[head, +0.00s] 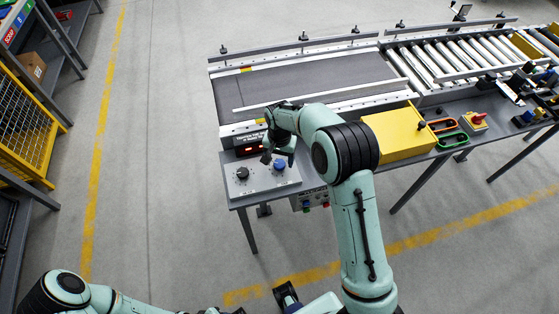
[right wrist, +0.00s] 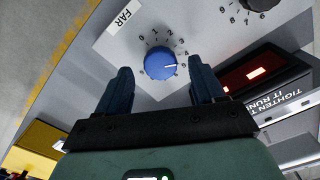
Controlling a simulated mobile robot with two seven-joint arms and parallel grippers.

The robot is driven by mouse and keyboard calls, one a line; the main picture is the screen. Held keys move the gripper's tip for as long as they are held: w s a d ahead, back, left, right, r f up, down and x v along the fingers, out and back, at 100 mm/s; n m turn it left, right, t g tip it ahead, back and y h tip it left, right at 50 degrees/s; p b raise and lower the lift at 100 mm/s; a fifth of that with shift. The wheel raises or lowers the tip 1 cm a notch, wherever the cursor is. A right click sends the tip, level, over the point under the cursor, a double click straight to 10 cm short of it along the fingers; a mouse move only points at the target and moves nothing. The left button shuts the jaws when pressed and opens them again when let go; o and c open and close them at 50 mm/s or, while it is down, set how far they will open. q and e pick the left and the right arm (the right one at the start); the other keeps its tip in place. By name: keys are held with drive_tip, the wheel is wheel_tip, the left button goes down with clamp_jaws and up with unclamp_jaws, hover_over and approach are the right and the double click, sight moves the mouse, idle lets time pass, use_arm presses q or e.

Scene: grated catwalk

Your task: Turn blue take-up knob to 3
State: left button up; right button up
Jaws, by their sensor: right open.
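The blue take-up knob (right wrist: 160,64) sits on a light dial plate with printed numbers, beside a FAR label. Its white pointer line is turned to the right in the right wrist view, close to the 5. In the head view the blue knob (head: 280,165) is on the grey control panel (head: 262,185) at the conveyor's near left corner. My right gripper (right wrist: 163,88) is open and empty, its fingertips just short of the knob and apart from it, one to each side. My left arm shows at the bottom left of the head view; its gripper cannot be made out clearly.
A black knob (head: 242,173) with its own dial is left of the blue one. A red-lit display (head: 249,150) stands behind the knobs. A yellow box (head: 398,133) and a red switch (head: 478,119) are farther right along the conveyor.

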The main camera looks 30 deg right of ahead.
drive_tip(key=shift+f, duration=0.85)
drive_tip(key=c, duration=1.1)
drive_tip(key=shift+o, duration=0.3)
drive_tip(key=shift+r+n, duration=0.1)
drive_tip(key=shift+n, duration=2.7)
drive_tip(key=o, duration=1)
